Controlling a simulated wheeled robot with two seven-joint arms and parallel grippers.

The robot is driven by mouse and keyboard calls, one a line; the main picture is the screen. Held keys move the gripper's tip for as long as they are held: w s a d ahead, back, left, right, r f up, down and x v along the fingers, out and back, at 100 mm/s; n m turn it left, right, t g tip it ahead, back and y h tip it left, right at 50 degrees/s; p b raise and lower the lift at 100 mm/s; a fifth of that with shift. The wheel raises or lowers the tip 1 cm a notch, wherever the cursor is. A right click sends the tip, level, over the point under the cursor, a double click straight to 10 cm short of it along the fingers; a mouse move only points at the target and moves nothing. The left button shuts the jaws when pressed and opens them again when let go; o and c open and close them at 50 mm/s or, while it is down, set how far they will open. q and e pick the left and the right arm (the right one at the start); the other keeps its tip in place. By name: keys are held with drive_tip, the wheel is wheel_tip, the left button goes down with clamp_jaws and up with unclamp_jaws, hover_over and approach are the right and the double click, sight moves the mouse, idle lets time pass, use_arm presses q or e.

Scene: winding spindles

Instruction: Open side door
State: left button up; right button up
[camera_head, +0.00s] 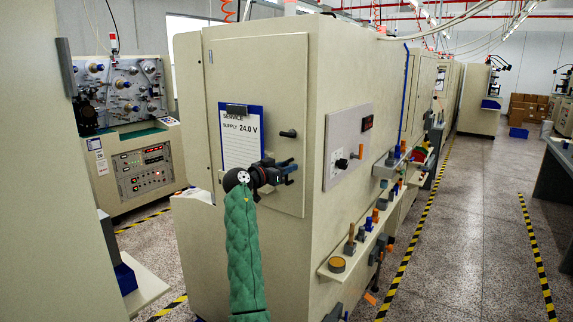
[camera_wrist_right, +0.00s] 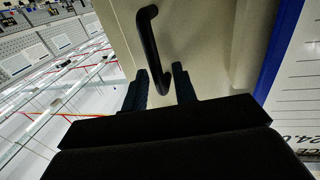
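The side door (camera_head: 268,150) is a beige panel on the end face of the large machine. It looks closed and flush, and carries a clipboard sheet (camera_head: 240,140) marked "SERVICE SUPPLY 24.0 V". A small black handle (camera_head: 288,133) sits near the door's right edge. My right gripper (camera_head: 290,172) is in front of the door, just below the handle in the head view. In the right wrist view the handle (camera_wrist_right: 152,50) is a black bar, its near end between the open fingertips (camera_wrist_right: 160,92). Contact is not clear. My left gripper is not in view.
A control panel (camera_head: 348,145) with knobs is on the machine's right side. A shelf (camera_head: 345,262) with several spools and knobs juts out below it. Another machine (camera_head: 130,130) stands at left. The aisle floor (camera_head: 470,210) at right is clear, with yellow-black tape.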

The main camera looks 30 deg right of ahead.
drive_tip(key=shift+d, duration=0.1)
drive_tip(key=shift+w, duration=0.1)
clamp_jaws()
drive_tip(key=shift+f, duration=0.1)
